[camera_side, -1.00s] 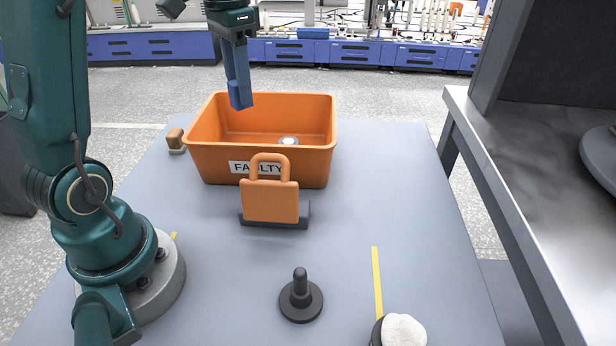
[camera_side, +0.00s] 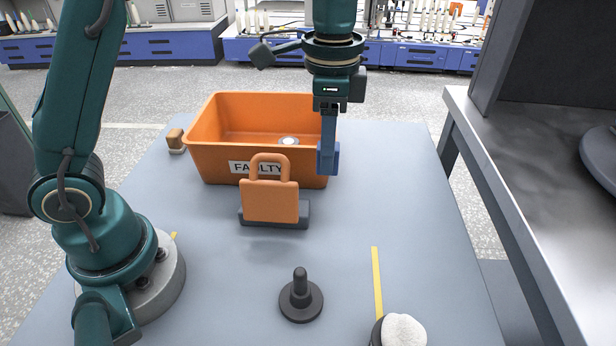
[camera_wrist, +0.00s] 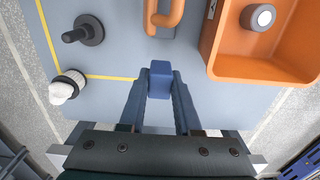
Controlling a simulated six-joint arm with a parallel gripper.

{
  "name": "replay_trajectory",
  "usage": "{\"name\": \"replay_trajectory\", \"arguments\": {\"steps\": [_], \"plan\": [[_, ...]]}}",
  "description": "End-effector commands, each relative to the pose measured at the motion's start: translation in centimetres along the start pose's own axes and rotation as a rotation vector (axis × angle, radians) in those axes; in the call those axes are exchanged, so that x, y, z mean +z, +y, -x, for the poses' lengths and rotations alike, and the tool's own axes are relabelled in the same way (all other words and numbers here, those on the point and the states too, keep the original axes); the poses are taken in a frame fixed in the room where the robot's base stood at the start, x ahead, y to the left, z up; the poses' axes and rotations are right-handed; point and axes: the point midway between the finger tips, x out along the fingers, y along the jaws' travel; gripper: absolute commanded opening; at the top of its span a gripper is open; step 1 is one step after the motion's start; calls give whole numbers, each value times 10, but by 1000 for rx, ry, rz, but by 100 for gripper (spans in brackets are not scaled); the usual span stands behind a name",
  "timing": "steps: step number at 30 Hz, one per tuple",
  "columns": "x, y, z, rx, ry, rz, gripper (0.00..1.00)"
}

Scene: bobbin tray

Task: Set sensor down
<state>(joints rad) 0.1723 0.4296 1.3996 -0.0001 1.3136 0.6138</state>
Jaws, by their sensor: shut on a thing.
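A small blue block, which I take to be the sensor (camera_side: 329,162), is between my gripper's (camera_side: 327,148) fingertips. The wrist view shows the block (camera_wrist: 160,72) gripped at the ends of both blue fingers (camera_wrist: 160,92). My gripper is shut on it and points down. In the side view the block overlaps the right end of the orange bin. In the wrist view it is over the blue-grey table (camera_wrist: 115,50), to the left of the bin and apart from it. Its height above the table is hard to tell.
The orange bin (camera_side: 205,165), labelled FAULTY, holds a round whitish bobbin (camera_side: 288,141). An orange padlock-shaped piece (camera_side: 270,202) stands in a dark base. A dark peg (camera_side: 301,300), a cup with white padding (camera_side: 404,331) and a wooden block (camera_side: 175,139) are nearby. The right-hand table area is clear.

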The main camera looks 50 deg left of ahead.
Motion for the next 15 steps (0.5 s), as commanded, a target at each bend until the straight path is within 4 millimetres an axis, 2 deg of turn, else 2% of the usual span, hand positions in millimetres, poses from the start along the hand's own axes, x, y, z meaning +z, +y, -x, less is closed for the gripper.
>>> {"name": "replay_trajectory", "arguments": {"steps": [5,15], "plan": [[-6,8,-14,2,-2,-4,0],[-51,63,-57,1,-3,-7,0]]}}
